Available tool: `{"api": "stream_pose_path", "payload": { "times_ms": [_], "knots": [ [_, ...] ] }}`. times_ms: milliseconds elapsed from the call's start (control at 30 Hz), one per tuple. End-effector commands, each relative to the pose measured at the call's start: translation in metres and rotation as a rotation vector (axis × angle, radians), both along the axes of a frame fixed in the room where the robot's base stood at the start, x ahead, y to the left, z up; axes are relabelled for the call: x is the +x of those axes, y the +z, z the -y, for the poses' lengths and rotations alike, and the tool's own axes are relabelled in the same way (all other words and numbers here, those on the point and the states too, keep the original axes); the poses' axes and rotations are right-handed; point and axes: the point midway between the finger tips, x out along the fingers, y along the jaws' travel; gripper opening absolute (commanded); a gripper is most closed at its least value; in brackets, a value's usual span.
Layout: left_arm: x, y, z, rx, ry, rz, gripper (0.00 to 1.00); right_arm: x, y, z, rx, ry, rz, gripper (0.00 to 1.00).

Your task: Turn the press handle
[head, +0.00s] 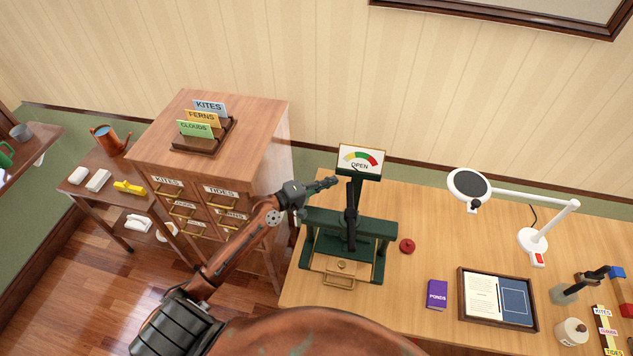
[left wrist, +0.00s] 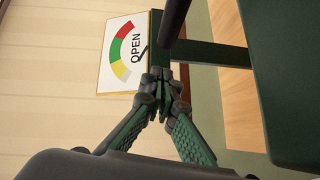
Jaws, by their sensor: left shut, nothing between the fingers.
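The dark green press (head: 377,231) stands on the desk, with an upright dark post in its middle. Its gauge sign (head: 361,159) has a coloured arc and reads OPEN; it also shows in the left wrist view (left wrist: 121,56), turned sideways. I cannot make out the handle's full shape; a red knob (head: 407,246) shows just right of the press. My left gripper (head: 335,182) is shut and empty, at the upper left of the press, near the post and below the sign. Its closed fingertips show in the left wrist view (left wrist: 163,85) beside the sign. My right gripper is out of view.
A wooden drawer cabinet (head: 258,121) stands left of the press. On the desk (head: 420,208) to the right are a purple book (head: 436,294), a framed tray (head: 462,297) and a white magnifier lamp (head: 533,240). Bare desk lies behind and right of the press.

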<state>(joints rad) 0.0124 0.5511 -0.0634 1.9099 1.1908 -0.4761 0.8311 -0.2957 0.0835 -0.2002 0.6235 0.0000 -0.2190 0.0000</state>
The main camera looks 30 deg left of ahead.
Motion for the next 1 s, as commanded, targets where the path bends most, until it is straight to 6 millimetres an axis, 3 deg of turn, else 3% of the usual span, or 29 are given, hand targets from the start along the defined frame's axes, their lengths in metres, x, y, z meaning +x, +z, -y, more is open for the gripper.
{"api": "stream_pose_path", "payload": {
  "times_ms": [200, 633, 1000],
  "knots": [
    [0.005, -0.003, 0.02, -0.001, 0.002, 0.0, 0.0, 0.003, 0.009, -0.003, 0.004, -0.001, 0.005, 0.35],
    [0.007, -0.004, 0.024, 0.0, 0.002, 0.0, 0.0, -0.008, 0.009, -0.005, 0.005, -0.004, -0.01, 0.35],
    [0.034, -0.002, 0.06, 0.0, 0.0, 0.001, 0.0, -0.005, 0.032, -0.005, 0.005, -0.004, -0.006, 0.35]
  ]
}}
